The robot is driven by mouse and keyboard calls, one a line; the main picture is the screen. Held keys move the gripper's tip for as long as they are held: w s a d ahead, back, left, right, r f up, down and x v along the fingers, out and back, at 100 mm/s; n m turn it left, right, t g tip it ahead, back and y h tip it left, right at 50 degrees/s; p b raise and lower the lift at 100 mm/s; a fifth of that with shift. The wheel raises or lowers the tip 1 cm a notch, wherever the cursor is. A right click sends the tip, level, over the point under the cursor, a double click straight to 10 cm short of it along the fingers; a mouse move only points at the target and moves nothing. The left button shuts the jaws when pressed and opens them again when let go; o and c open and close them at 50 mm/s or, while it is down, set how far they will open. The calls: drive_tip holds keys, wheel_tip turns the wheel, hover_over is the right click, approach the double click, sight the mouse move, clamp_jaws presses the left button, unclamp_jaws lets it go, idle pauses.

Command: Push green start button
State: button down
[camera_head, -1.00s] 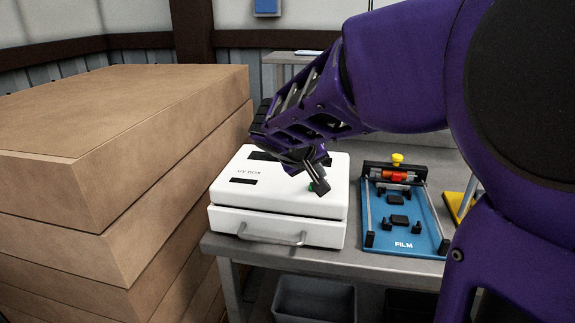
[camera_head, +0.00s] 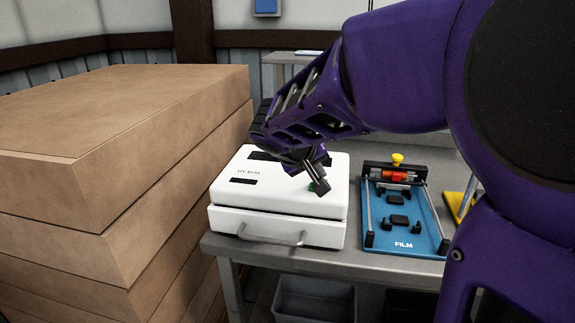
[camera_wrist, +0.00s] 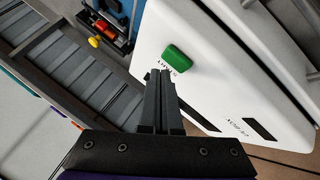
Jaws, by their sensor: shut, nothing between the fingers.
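The green start button (camera_wrist: 176,57) is on the top of the white UV box (camera_wrist: 220,85), with START lettering next to it, in the wrist view. In the head view the button (camera_head: 312,187) shows only as a bit of green beside my fingertips, partly hidden by them. The UV box (camera_head: 275,212) stands on the grey table, closed, with a handle on its front. My gripper (camera_wrist: 160,73) is shut and empty. Its tips lie close to the button in both views; I cannot tell whether they touch it.
A blue FILM tray (camera_head: 405,232) with black fittings and an orange-red roller stands right of the box. Stacked brown cartons (camera_head: 110,170) rise close on the left. A grey bin (camera_head: 312,300) is under the table.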

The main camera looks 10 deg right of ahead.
drive_tip(key=shift+f, duration=0.15)
drive_tip(key=shift+f+b, duration=0.3)
drive_tip(key=shift+b, duration=0.3)
drive_tip(key=shift+f, duration=0.5)
idle(0.5)
drive_tip(key=shift+r, duration=0.1)
drive_tip(key=shift+r+p, duration=0.5)
drive_tip(key=shift+r, duration=0.3)
drive_tip(key=shift+r+p, duration=1.55)
drive_tip(key=shift+r, duration=1.05)
drive_tip(key=shift+f, duration=0.1)
